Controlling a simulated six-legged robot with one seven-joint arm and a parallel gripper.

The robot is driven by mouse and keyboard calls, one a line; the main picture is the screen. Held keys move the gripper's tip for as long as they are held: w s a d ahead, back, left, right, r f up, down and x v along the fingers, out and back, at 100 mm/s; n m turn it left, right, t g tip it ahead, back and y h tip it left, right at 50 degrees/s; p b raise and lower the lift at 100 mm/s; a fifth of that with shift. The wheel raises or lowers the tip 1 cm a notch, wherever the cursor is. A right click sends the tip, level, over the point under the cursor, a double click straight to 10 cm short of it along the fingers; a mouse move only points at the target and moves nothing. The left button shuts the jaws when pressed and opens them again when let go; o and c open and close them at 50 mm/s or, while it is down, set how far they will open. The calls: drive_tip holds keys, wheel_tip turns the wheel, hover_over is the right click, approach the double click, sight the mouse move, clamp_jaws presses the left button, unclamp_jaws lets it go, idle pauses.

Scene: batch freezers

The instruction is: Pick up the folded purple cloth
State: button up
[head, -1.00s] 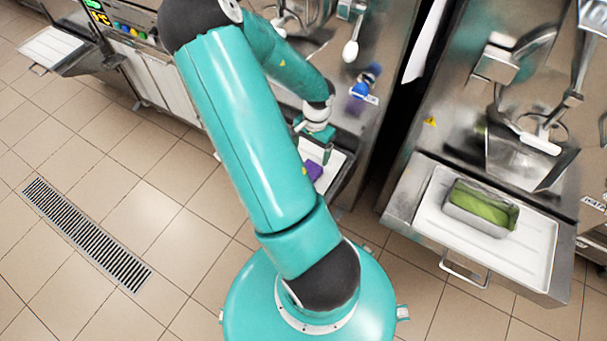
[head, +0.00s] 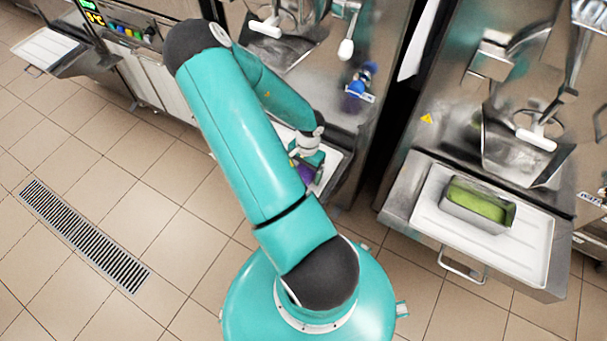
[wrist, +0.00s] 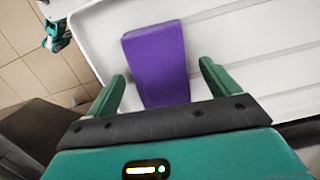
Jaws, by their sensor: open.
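The folded purple cloth (wrist: 157,58) lies on a white tray (wrist: 260,40) in the wrist view. My gripper (wrist: 160,80) is open, with one green finger on each side of the cloth's near end. The cloth's near edge is hidden behind the gripper's dark bar. I cannot tell whether the fingers touch the cloth or how far above the tray they are. In the head view, a small part of the cloth (head: 306,172) shows beside my gripper (head: 307,172), over the tray (head: 332,158). My arm hides much of that tray.
To the right, a metal pan with green content (head: 478,204) stands on another white tray (head: 426,213). Steel freezers (head: 365,50) stand behind the trays. A third tray (head: 45,48) is at far left. The tiled floor (head: 120,200) to the left is clear.

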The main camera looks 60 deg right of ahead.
drive_tip(key=c, duration=1.1)
drive_tip(key=shift+o, duration=0.2)
drive_tip(key=shift+r, duration=0.1)
